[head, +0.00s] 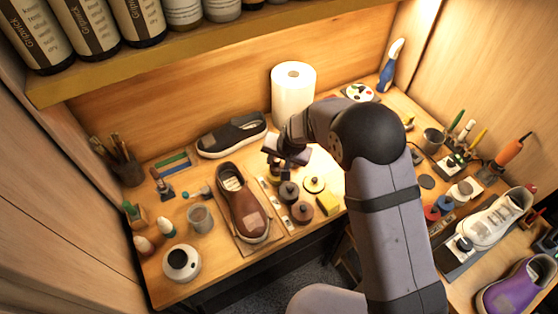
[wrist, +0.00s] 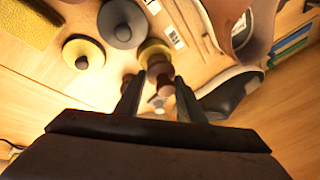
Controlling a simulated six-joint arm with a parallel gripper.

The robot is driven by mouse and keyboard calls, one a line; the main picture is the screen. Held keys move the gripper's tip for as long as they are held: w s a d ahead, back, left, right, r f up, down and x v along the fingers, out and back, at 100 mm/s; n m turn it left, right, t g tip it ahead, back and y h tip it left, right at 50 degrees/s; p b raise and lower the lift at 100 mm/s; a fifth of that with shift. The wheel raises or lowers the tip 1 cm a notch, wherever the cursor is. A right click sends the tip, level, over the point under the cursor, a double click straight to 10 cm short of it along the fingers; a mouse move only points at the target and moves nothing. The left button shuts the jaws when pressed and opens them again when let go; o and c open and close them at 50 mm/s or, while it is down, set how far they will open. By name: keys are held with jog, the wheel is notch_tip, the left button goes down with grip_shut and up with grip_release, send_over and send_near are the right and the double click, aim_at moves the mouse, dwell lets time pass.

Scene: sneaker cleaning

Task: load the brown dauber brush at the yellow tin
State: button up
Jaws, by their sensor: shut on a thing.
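My gripper (head: 285,163) is low over the bench, between the black shoe and the group of round tins. In the wrist view my gripper (wrist: 159,90) is shut on the brown dauber brush (wrist: 159,69), whose brown body shows between and beyond the fingertips. A yellowish round shape (wrist: 150,47) lies right behind the brush; I cannot tell whether they touch. The yellow tin (head: 314,185), with a dark knob at its middle, stands to the right of my gripper. It also shows in the wrist view (wrist: 75,47), apart from the brush.
A grey round tin (head: 289,198) and a brown one (head: 302,212) stand close by. A yellow sponge (head: 328,203) lies at their right. A brown shoe (head: 243,205) on a mat is at the left. A black shoe (head: 232,136) and a paper roll (head: 293,90) stand behind.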

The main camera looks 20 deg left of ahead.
jog(key=shift+f, duration=0.4)
dwell(1.3)
jog(key=shift+r, duration=0.15)
jog(key=shift+r+p, duration=2.55)
jog(key=shift+r, duration=0.9)
